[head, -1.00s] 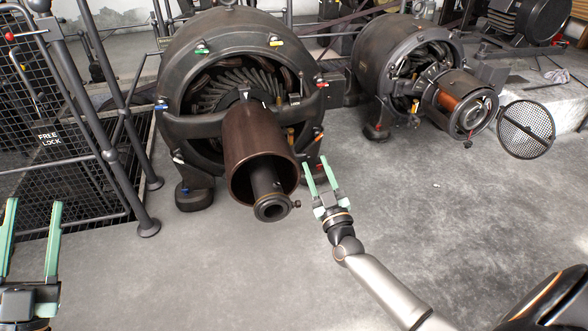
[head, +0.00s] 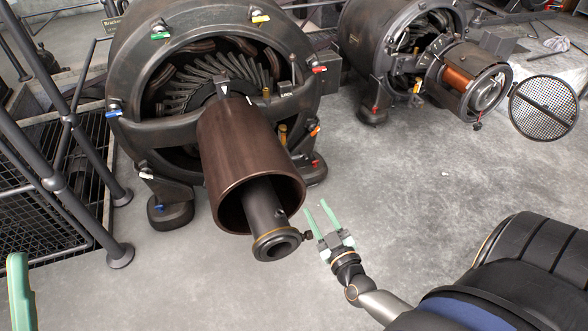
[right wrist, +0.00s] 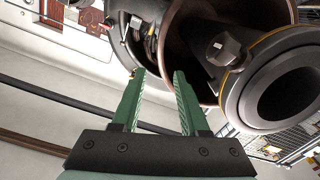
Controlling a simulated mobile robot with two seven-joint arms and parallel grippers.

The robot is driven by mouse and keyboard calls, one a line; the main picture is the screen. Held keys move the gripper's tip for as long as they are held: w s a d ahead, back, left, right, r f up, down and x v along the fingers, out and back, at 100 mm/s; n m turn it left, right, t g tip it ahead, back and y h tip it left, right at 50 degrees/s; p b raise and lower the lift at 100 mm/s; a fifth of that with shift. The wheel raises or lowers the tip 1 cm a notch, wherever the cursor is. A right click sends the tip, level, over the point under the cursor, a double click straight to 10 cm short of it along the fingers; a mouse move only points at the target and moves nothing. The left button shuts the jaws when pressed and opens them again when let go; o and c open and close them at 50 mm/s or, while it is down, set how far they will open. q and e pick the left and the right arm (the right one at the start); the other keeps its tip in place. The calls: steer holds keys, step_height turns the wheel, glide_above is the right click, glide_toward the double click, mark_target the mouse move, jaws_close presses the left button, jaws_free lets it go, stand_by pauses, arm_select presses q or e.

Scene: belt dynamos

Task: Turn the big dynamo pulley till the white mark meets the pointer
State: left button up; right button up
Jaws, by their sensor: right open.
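The big dynamo's brown pulley (head: 245,150) points toward me in the head view; it also shows in the right wrist view (right wrist: 190,40). A dark pointer with a white triangle (head: 223,87) sits above its far edge. A small white mark (head: 250,99) shows on the far rim, to the right of the pointer and apart from it. My right gripper (head: 315,206) is open and empty, right of the pulley's open end near the shaft's side bolt (head: 307,236). It shows in the right wrist view (right wrist: 158,72) too. One finger of my left gripper (head: 18,290) shows at the left edge.
The hollow shaft end (head: 277,242) sticks out past the pulley. Railings (head: 75,140) stand at the left. A smaller dynamo (head: 470,78) and a round mesh guard (head: 543,107) are at the upper right. The grey floor (head: 420,210) between is clear.

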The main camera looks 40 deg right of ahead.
mark_target(301, 181)
steer(key=b+x, duration=0.3)
steer(key=x, duration=0.9)
steer(key=shift+w+r+b, duration=0.1)
steer(key=shift+b, duration=0.3)
arm_select(q)
steer(key=shift+n, duration=0.4)
step_height(301, 181, down, 4)
steer(key=shift+d, duration=0.15)
arm_select(e)
jaws_close()
